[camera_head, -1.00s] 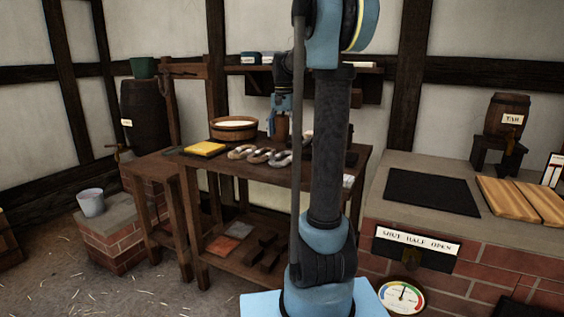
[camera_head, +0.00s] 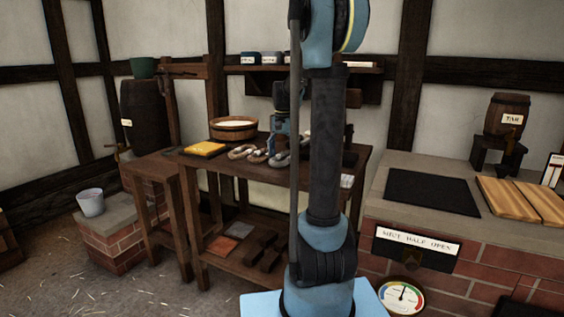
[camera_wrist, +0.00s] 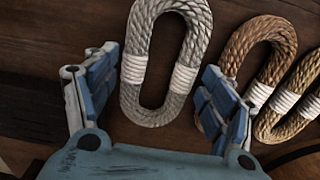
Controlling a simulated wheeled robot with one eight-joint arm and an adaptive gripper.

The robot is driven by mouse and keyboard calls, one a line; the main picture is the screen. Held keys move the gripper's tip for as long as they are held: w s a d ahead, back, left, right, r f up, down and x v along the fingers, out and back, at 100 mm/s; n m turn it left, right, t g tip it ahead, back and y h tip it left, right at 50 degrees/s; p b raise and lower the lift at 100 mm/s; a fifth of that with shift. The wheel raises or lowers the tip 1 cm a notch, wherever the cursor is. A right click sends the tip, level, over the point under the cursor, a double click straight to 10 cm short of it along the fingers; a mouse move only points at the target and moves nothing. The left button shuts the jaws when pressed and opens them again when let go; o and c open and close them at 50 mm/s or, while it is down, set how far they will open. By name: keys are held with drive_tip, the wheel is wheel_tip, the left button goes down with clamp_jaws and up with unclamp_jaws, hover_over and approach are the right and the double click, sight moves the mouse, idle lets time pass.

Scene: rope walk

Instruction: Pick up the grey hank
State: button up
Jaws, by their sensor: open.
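The grey hank (camera_wrist: 152,115) is an oval loop of pale rope with white bindings. In the wrist view it lies on the dark wooden bench top, between the two blue fingers of my gripper (camera_wrist: 172,75). The gripper is open, with no visible grip on the rope. In the head view the grey hank (camera_head: 280,160) is the rightmost visible one of the row. My gripper (camera_head: 281,146) is just above it, pointing down. Part of the bench behind my arm is hidden.
Brown hanks (camera_wrist: 259,62) lie close beside the right finger in the wrist view. On the bench (camera_head: 225,166) are a wooden tub (camera_head: 233,132) and a yellow block (camera_head: 205,149). A shelf with jars (camera_head: 270,58) hangs behind. A brick hearth (camera_head: 470,240) stands at right.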

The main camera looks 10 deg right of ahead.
drive_tip(key=c, duration=0.9)
drive_tip(key=shift+o, duration=0.2)
